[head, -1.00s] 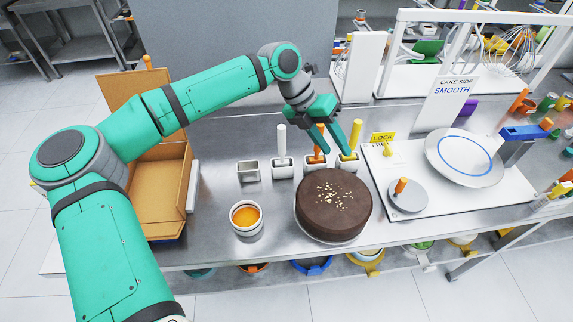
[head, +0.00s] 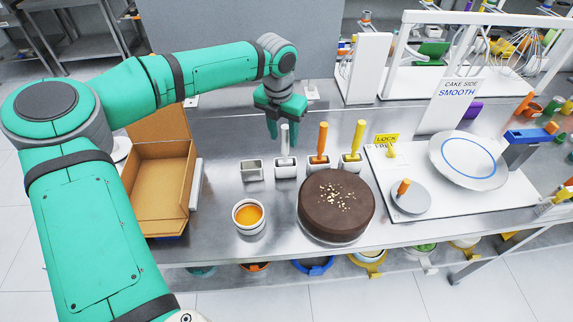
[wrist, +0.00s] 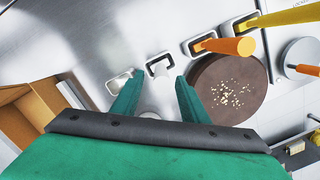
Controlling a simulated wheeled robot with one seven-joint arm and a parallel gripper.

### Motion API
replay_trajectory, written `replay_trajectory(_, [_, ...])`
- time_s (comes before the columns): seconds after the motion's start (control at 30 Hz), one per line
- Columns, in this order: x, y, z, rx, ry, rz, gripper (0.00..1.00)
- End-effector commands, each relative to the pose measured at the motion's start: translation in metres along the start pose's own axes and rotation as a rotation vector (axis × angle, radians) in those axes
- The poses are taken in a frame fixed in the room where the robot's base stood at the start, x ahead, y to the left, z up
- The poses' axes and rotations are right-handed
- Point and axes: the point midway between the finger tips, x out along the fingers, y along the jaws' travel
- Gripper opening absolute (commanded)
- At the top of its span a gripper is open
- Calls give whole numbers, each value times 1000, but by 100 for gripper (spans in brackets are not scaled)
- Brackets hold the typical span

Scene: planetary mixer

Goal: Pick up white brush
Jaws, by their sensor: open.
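The white brush (head: 285,141) stands upright in a small metal holder, between an empty-looking holder and the orange-handled brush. Its pale handle also shows in the wrist view (wrist: 162,70), between and just beyond my fingers. My gripper (head: 281,128) is open above and around the top of the white brush handle in the head view. In the wrist view my gripper (wrist: 155,98) has its two green fingers spread apart with the white handle in the gap. I cannot tell whether a finger touches it.
An orange-handled brush (head: 321,140) and a yellow-handled brush (head: 357,138) stand in holders to the right. A chocolate cake (head: 336,208) and an orange-filled cup (head: 248,216) are in front. A cardboard box (head: 160,190) lies left. A turntable plate (head: 468,159) is right.

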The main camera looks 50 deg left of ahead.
Motion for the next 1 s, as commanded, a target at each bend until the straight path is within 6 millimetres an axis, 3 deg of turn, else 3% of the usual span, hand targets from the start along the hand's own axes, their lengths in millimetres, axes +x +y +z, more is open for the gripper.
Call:
replay_trajectory(0.27, [20,-1,2,0,0,-2,40])
replay_trajectory(0.57, [59,-3,7,3,0,-2,40])
replay_trajectory(0.8, [62,-3,7,2,-1,-1,40])
replay_trajectory(0.83, [62,-2,7,2,-1,-1,38])
replay_trajectory(1.0, [62,-3,6,2,-1,-1,0])
